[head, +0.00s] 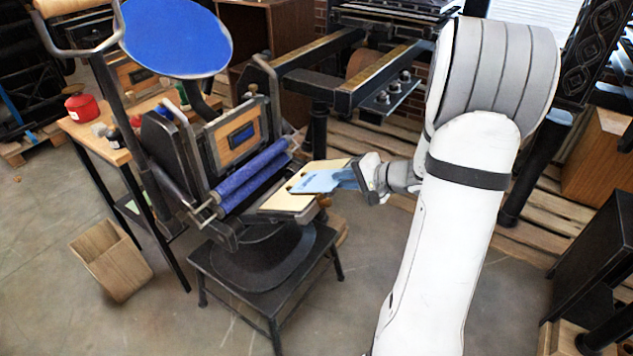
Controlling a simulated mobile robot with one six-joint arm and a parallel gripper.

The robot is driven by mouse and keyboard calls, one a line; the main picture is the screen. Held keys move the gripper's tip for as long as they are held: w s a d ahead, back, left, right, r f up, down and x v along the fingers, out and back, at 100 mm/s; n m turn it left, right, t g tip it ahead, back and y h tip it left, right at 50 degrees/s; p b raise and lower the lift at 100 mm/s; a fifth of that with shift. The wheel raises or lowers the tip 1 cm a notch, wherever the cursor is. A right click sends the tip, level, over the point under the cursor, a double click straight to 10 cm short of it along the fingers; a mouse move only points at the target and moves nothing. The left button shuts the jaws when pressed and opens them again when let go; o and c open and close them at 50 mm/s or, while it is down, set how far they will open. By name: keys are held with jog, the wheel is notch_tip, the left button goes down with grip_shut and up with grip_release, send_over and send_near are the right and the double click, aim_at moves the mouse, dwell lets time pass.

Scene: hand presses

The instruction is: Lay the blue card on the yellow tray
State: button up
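The blue card (318,182) is a thin light-blue sheet with small dark marks. It lies over or just above the pale yellow tray (285,203) at the front of the hand press; I cannot tell whether it touches the tray. Yellow shows on the card's left and far sides. My gripper (357,178) is at the card's right edge, coming in from the right. A darker blue patch shows between the card and my gripper. The fingers are too small and overlapped to show whether they are closed on the card.
The press (220,150) has blue rollers (255,180), a round blue disc (177,38) and a black stand (265,265). A wooden side table (95,128) holds a red tin (82,108) and small bottles. A wooden bin (111,262) stands on the floor. Black machine frames fill the back.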

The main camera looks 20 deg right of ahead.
grip_shut()
jog(key=shift+s+d, duration=0.1)
jog(key=s+d+r+p, duration=0.1)
jog(key=s+d+r, duration=0.2)
jog(key=s+r, duration=0.1)
jog(key=shift+r+p, duration=0.4)
jog(key=shift+r, duration=0.5)
dwell(0.4)
